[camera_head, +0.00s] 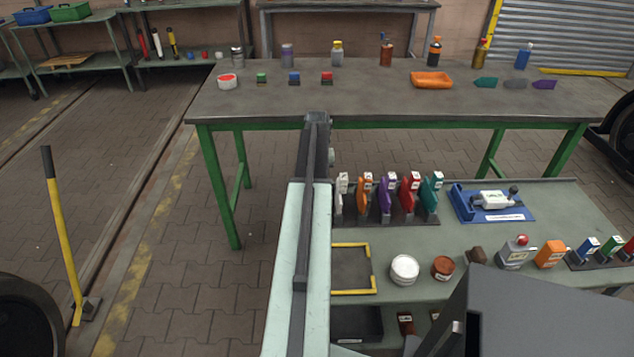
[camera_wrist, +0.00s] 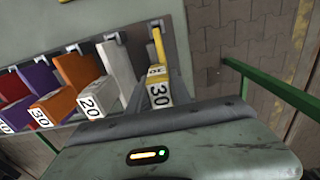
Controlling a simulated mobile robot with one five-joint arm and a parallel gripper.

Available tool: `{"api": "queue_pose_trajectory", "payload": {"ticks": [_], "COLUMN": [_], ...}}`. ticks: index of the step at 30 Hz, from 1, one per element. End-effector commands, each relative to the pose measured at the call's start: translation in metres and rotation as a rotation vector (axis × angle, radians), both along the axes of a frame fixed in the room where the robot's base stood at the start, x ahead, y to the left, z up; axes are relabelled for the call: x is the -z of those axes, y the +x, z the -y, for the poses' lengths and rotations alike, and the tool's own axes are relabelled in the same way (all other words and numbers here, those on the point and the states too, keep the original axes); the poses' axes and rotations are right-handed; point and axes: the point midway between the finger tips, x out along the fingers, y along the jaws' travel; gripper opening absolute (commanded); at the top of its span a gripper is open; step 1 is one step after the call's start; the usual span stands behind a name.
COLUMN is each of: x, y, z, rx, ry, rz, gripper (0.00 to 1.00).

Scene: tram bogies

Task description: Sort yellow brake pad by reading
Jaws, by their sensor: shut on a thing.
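A yellow brake pad (camera_wrist: 159,52) with a white label reading 30 lies between the dark fingers of my gripper (camera_wrist: 160,80) in the wrist view. The gripper is shut on it. I cannot tell whether the pad still touches the rack. Just left of it in that view stand a white pad (camera_wrist: 95,95) labelled 20, an orange pad (camera_wrist: 75,75) labelled 30 and a purple pad (camera_wrist: 38,82). The rack also shows in the head view with white, orange, purple, red (camera_head: 409,188) and teal (camera_head: 431,192) pads. The yellow pad and fingertips cannot be seen there.
On the low bench, a white gauge (camera_head: 490,199) sits on a blue base (camera_head: 523,214). A yellow-edged tray (camera_head: 373,267) looks empty. A dark bin (camera_head: 357,323) is below it. A green-legged table (camera_head: 300,101) holds bottles and coloured blocks. A yellow-handled tool (camera_head: 64,240) leans at left.

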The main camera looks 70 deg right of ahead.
Motion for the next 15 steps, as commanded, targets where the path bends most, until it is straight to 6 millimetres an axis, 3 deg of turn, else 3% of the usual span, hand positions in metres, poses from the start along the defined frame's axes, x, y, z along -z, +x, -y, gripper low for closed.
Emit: {"api": "queue_pose_trajectory", "payload": {"ticks": [14, 15], "x": [-0.0002, -0.0002], "y": [0.0002, 0.0002], "z": [-0.0001, -0.0001], "rx": [0.000, 0.000], "ry": [0.000, 0.000], "rz": [0.000, 0.000], "gripper": [0.00, 0.34]}}
